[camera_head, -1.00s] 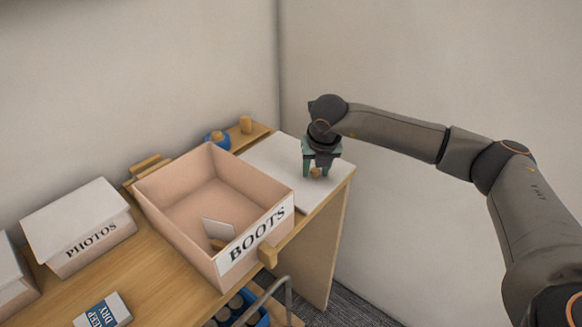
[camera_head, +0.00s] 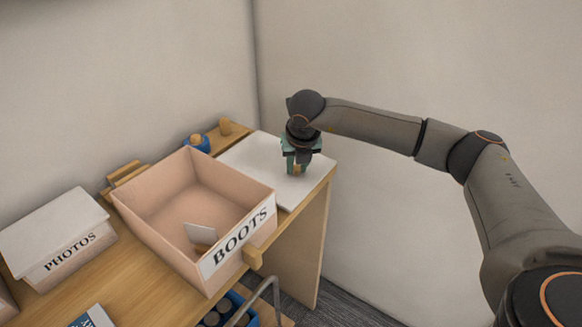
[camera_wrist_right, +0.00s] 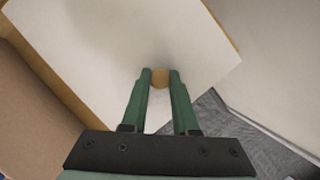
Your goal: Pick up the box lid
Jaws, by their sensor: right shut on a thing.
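The box lid (camera_head: 252,160) is a flat white panel lying on the right end of the wooden table, beside the open BOOTS box. It also fills much of the right wrist view (camera_wrist_right: 110,45). A small round wooden knob (camera_wrist_right: 160,77) stands on it. My right gripper (camera_head: 297,170) is above the lid with its green fingers pointing down. In the right wrist view the fingertips (camera_wrist_right: 160,74) are shut on the knob, one on each side. I cannot see a gap between the lid and the table. My left gripper is not in view.
The open BOOTS box (camera_head: 150,222) stands left of the lid, with a small white card inside. A lidded PHOTOS box (camera_head: 57,232) is further left. Walls close off the back and right.

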